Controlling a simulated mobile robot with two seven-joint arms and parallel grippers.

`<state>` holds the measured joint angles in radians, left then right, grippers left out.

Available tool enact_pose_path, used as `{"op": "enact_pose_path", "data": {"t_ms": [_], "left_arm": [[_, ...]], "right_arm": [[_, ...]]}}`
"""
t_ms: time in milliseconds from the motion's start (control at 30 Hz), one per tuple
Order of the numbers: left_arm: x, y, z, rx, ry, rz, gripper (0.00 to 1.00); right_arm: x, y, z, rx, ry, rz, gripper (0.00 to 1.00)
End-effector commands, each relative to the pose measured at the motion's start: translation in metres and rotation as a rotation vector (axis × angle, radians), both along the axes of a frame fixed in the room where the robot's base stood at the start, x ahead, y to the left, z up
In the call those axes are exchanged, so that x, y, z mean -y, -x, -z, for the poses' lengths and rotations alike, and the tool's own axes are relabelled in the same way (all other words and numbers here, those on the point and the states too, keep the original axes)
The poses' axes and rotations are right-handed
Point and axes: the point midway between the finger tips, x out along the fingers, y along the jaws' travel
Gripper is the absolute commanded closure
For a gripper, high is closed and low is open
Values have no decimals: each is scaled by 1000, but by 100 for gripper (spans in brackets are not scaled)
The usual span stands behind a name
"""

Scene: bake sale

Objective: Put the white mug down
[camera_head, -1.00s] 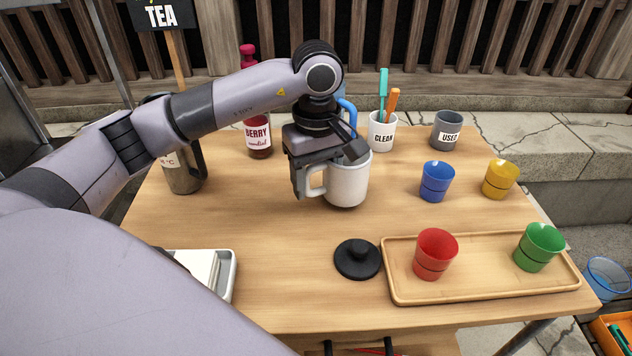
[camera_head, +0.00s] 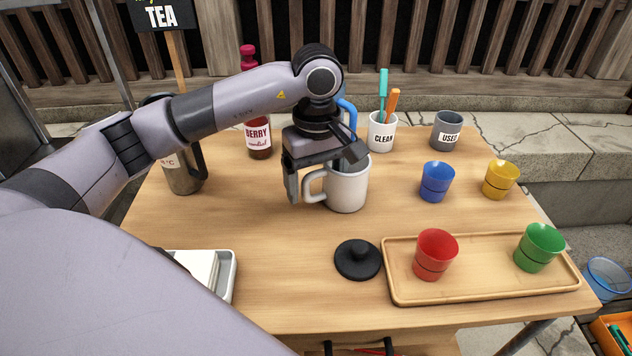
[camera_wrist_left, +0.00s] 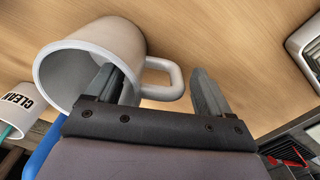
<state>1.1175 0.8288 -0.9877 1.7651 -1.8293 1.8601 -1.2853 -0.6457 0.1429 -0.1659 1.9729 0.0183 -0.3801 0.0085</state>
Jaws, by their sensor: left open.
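The white mug (camera_head: 347,188) stands upright on the wooden table, with its handle toward the left. My left gripper (camera_head: 318,190) is open at the mug's handle side. In the left wrist view the mug (camera_wrist_left: 112,45) shows its open rim and its handle. There the two fingers of my left gripper (camera_wrist_left: 160,90) are spread apart, one by the mug's rim and one beyond the handle, with the handle between them. Part of the mug's rim is hidden behind the gripper in the head view. My right gripper is not in view.
A black lid (camera_head: 358,260) lies in front of the mug. A wooden tray (camera_head: 480,285) holds a red cup (camera_head: 435,254) and a green cup (camera_head: 539,247). A blue cup (camera_head: 436,181) stands to the right. The CLEAN cup (camera_head: 381,133) and berry bottle (camera_head: 258,137) stand behind.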

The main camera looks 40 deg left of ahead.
Motion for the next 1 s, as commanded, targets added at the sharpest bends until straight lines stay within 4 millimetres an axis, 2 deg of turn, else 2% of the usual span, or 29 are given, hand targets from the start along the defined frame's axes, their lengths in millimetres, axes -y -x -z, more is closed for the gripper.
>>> {"op": "enact_pose_path", "data": {"t_ms": [300,433,633,1000], "left_arm": [[1,-2,-73,8,0,1,19],[1,-1,-94,6,0,0,19],[0,-1,-110,3,-1,0,19],[0,-1,-113,2,1,0,19]], "right_arm": [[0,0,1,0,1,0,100],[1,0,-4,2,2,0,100],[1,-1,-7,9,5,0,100],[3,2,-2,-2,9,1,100]]}}
